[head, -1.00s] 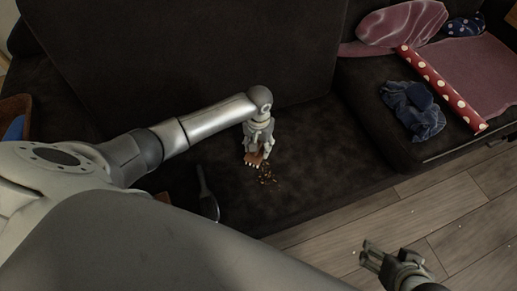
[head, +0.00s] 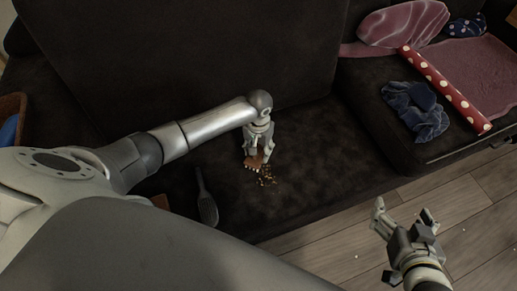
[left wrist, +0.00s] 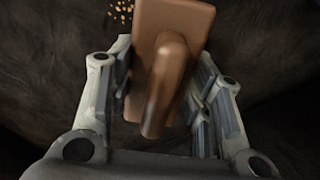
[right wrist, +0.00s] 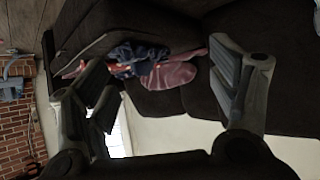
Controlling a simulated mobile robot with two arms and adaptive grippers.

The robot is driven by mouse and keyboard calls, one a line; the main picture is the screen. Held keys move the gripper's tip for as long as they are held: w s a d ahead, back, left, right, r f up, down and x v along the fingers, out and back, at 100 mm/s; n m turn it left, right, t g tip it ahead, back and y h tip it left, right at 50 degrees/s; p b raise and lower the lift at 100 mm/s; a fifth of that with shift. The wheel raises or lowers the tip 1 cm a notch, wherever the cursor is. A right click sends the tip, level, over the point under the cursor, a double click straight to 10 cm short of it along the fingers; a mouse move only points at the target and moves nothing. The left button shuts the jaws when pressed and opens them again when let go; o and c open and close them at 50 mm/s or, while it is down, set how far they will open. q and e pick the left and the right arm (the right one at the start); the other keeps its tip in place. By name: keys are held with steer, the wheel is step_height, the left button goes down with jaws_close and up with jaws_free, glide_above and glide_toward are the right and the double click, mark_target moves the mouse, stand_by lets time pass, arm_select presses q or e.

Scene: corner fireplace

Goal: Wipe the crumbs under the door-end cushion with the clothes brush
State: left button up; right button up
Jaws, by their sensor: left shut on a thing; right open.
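My left gripper (head: 257,158) is shut on a brown wooden brush (left wrist: 183,75), low over the dark sofa seat. The brush's pale bristles show just at its lower edge in the head view (head: 252,167). Crumbs (head: 266,176) lie in a small patch on the seat right beside the brush; some also show at the top of the left wrist view (left wrist: 122,12). My right gripper (head: 405,212) is open and empty, over the wooden floor in front of the sofa. I cannot tell for certain whether the bristles touch the seat.
A dark long-handled tool (head: 207,207) lies on the seat left of the crumbs. To the right are a blue cloth (head: 416,110), a red dotted roll (head: 443,88) and a pink cushion (head: 403,22). A brown container (head: 12,110) stands at far left.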

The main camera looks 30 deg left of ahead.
arm_select(q)
step_height(320, 180, down, 2)
steer(key=shift+f+b, duration=0.1)
steer(key=shift+b, duration=1.1)
arm_select(e)
steer(key=w+a+r+t+y, duration=0.25)
steer(key=w+r+t, duration=0.3)
steer(key=r, duration=0.45)
arm_select(q)
steer(key=shift+f+b, duration=0.45)
steer(key=shift+b, duration=0.15)
steer(key=shift+f+b, duration=0.5)
steer(key=shift+b, duration=0.15)
steer(key=shift+f, duration=0.1)
arm_select(e)
steer(key=s+r+t+y, duration=0.2)
steer(key=s+r+t, duration=0.3)
steer(key=r+t, duration=0.3)
steer(key=shift+a+r+n+t, duration=0.3)
steer(key=shift+a+r+t, duration=0.1)
steer(key=shift+r, duration=1.45)
arm_select(q)
steer(key=shift+f, duration=0.2)
arm_select(e)
steer(key=shift+s+r, duration=0.1)
steer(key=shift+s, duration=0.05)
